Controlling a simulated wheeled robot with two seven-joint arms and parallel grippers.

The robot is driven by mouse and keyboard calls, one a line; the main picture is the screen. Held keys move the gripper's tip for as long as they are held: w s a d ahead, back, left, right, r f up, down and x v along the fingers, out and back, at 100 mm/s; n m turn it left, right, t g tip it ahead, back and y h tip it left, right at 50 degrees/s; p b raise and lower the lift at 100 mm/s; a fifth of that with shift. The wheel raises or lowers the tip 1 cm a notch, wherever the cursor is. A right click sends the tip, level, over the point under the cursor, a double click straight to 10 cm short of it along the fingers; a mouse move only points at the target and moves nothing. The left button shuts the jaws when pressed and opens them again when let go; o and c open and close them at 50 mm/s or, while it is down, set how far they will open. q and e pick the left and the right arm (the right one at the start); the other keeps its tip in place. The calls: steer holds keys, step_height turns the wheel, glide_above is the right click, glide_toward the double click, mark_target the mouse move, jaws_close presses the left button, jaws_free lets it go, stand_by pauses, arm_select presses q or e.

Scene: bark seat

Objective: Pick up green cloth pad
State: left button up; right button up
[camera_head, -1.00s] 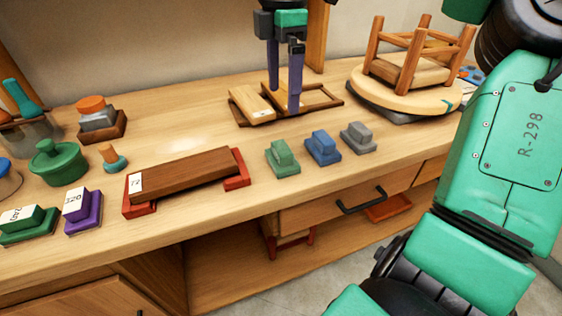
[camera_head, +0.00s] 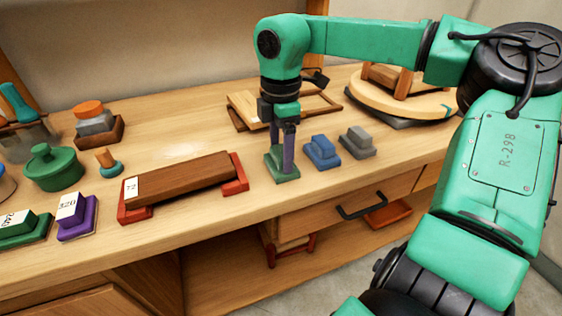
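The green cloth pad (camera_head: 275,168), a small block with a raised grip on top, stands on the workbench right of the long brown block with red ends. My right gripper (camera_head: 282,152) points straight down over it. Its two dark fingers are apart and reach down to the pad's raised grip, hiding part of it. Whether they touch the grip cannot be told. The pad appears to rest on the bench. My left gripper is out of view.
A blue pad (camera_head: 321,152) and a grey pad (camera_head: 357,143) stand close to the right. The brown block (camera_head: 180,185) is to the left. A wooden frame tray (camera_head: 322,104) and a round stool seat (camera_head: 395,103) lie behind. The bench's front edge is near.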

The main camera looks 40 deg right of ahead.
mark_target(281, 152)
steer(key=c, duration=0.7)
steer(key=shift+o, duration=0.2)
step_height(281, 152, up, 20)
steer(key=p, duration=0.3)
